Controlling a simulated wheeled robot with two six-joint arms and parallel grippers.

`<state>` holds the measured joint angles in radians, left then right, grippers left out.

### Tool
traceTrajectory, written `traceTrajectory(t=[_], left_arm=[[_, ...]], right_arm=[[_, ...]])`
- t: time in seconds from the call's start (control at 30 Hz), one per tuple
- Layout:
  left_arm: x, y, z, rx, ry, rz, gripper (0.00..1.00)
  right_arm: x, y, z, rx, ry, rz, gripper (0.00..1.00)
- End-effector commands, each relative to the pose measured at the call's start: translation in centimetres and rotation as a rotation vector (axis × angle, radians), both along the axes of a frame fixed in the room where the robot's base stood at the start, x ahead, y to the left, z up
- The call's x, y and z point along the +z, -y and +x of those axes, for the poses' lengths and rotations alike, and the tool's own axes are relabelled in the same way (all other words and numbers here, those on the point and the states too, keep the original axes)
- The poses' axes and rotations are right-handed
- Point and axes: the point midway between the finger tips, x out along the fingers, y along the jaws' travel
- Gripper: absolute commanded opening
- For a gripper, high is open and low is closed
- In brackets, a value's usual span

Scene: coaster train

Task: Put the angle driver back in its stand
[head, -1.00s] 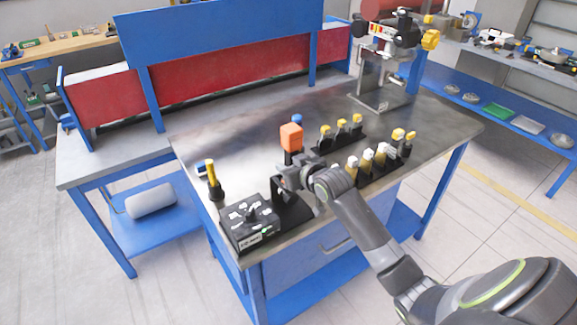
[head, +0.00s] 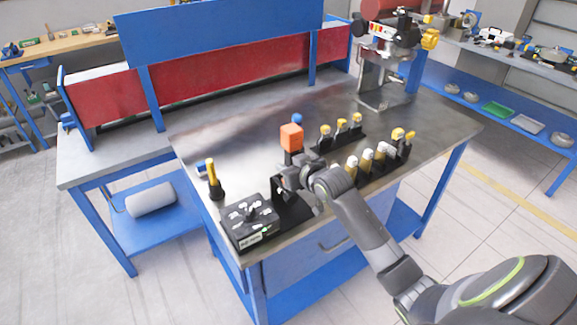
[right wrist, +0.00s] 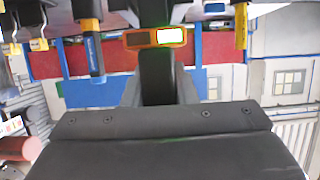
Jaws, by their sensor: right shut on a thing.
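The angle driver (head: 291,137) shows in the head view as an orange block on a dark shaft, standing upright above my right gripper (head: 288,177). My right gripper is shut on it. In the right wrist view, a dark upright tool body with an orange band and a lit display (right wrist: 156,38) fills the middle. A black bracket-like stand (head: 286,208) is just below my gripper, at the table's front edge. The gripper hides the tool's lower part, so I cannot tell whether it touches the stand. My left gripper is not in view.
A black box with white markings (head: 250,222) sits left of the stand on the metal table (head: 245,135). A yellow-handled tool (head: 213,176) stands behind it. Racks of yellow-topped and white-topped tools (head: 367,158) stand to the right. The table's back middle is clear.

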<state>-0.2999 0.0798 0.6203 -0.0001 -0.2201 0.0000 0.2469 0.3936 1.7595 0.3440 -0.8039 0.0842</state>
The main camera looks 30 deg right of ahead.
Motion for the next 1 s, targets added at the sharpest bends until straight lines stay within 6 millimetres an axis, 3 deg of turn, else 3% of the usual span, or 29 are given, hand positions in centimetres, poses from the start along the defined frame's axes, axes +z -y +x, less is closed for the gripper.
traceTrajectory(t=[1.0], left_arm=[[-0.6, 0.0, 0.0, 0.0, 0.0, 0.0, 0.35]], right_arm=[[-0.8, -0.1, 0.1, 0.003, 0.01, 0.0, 0.0]])
